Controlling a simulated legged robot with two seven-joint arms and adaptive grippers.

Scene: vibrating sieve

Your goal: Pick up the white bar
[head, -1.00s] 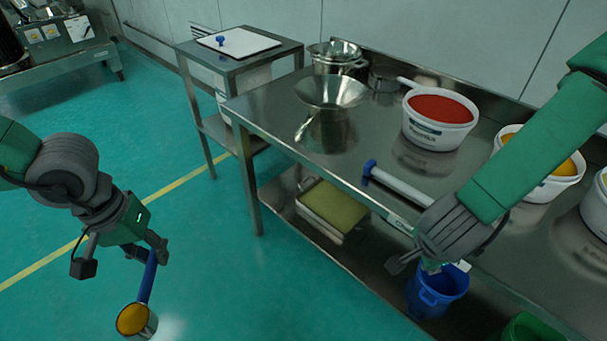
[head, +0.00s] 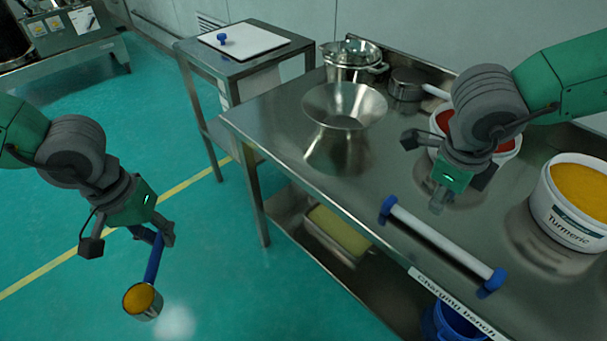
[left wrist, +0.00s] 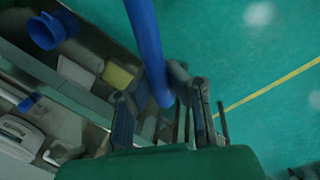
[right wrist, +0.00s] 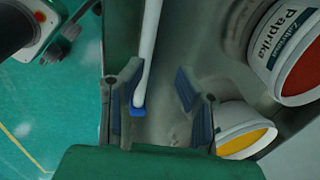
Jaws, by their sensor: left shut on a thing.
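The white bar (head: 440,242) with blue ends lies along the front edge of the steel bench. In the right wrist view the white bar (right wrist: 148,45) runs up from a blue end near the left finger. My right gripper (head: 440,197) is above the bench, behind the bar; its fingers (right wrist: 160,98) are apart and empty. My left gripper (head: 155,236) is shut on the blue handle (head: 154,260) of a metal scoop (head: 142,301) holding yellow powder, out over the floor. The blue handle (left wrist: 146,45) also shows in the left wrist view.
A metal funnel (head: 345,104), a steel pot (head: 352,62) and a small pan (head: 408,84) stand farther back. The paprika tub (head: 508,150) is partly behind my right arm. The turmeric tub (head: 570,220) stands right of the bar. A blue bin (head: 450,325) is below the bench.

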